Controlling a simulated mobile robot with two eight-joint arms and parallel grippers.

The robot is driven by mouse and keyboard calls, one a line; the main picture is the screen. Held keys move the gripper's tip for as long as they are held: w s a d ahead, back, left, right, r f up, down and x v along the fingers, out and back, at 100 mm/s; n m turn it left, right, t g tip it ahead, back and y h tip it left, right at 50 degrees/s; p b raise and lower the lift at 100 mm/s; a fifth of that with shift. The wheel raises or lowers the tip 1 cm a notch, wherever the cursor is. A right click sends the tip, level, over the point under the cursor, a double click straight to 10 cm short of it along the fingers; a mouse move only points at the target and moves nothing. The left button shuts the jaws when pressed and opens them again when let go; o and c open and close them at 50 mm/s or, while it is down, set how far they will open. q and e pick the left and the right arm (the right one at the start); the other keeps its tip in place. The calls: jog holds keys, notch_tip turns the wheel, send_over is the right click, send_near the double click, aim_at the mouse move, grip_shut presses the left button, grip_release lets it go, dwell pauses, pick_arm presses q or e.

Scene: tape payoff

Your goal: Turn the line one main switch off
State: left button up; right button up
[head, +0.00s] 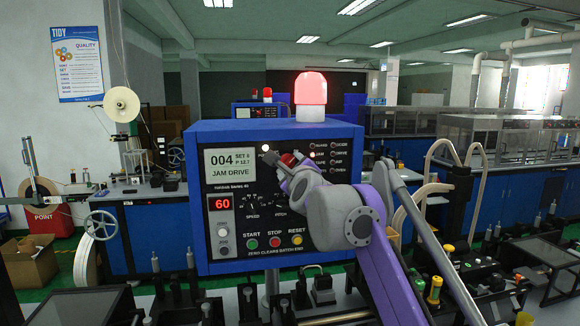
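The blue control box (232,130) stands in the middle of the head view with its panel facing me. My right arm reaches in from the lower right, and my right gripper (274,159) is at the panel's upper middle, just below a lit white lamp (266,147). A red part (291,160) shows at the gripper; it may be the main switch, but the hand covers most of that spot. I cannot tell whether the fingers are open, shut or touching it. My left gripper is not in view.
A lit red beacon (311,96) tops the box. The screen (230,164) reads "004" and "JAM DRIVE"; a red display (222,203) reads 60. START (252,244), STOP (275,243) and RESET (297,240) buttons sit below. Bench equipment stands around the box.

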jog(key=c, duration=0.7)
jog(key=shift+o, duration=0.2)
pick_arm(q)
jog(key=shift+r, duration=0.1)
pick_arm(e)
jog(key=n+p, duration=0.1)
jog(key=n, duration=0.2)
jog(key=shift+r, duration=0.15)
jog(key=n+p, duration=0.1)
jog(key=n, duration=0.8)
jog(key=shift+n, duration=0.3)
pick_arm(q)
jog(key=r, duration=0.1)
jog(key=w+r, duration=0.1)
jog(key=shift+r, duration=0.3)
pick_arm(e)
jog(key=n, duration=0.5)
jog(key=shift+f, duration=0.2)
jog(key=shift+n, duration=0.3)
